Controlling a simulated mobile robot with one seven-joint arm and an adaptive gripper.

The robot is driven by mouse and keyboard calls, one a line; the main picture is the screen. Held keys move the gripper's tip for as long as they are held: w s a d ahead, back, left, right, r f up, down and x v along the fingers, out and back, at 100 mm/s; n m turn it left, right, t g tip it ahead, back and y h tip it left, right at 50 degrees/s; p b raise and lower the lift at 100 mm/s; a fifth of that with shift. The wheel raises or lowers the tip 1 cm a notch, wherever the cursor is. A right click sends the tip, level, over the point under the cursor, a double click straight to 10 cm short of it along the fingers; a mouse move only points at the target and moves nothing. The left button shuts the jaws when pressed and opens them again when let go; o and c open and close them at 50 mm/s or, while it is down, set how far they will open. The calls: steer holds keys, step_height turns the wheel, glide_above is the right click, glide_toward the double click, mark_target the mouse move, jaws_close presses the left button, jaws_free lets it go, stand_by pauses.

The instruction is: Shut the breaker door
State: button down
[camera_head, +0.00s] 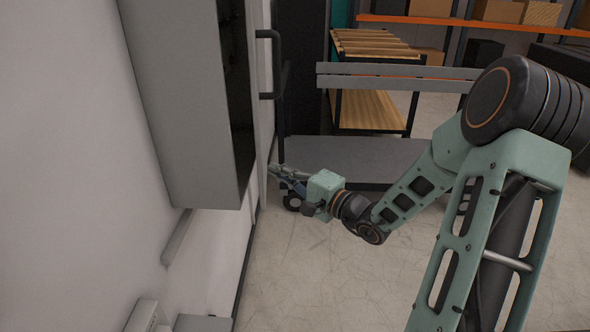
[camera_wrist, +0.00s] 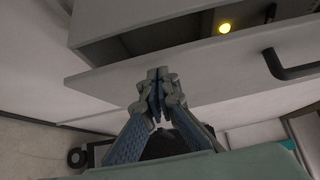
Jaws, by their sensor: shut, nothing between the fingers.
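The breaker box (camera_head: 178,90) is a grey cabinet on the white wall at the left of the head view, its dark interior showing on its right side. Its door (camera_head: 262,110) stands open, seen nearly edge-on, with a black bar handle (camera_head: 277,65). In the wrist view the door (camera_wrist: 205,62) is a grey panel across the picture, its handle (camera_wrist: 290,68) at the right. The open box (camera_wrist: 150,32) shows behind it. My gripper (camera_head: 273,171) is shut and empty by the door's lower end. In the wrist view its fingertips (camera_wrist: 157,73) overlap the door; contact is unclear.
A yellow light (camera_wrist: 224,27) glows on the box in the wrist view. A grey flatbed cart (camera_head: 350,155) stands behind my gripper, with a wooden-shelved rack (camera_head: 370,105) beyond. The concrete floor (camera_head: 320,270) in front is clear.

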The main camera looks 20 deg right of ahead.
steer(key=shift+w+a, duration=0.1)
steer(key=shift+a, duration=0.35)
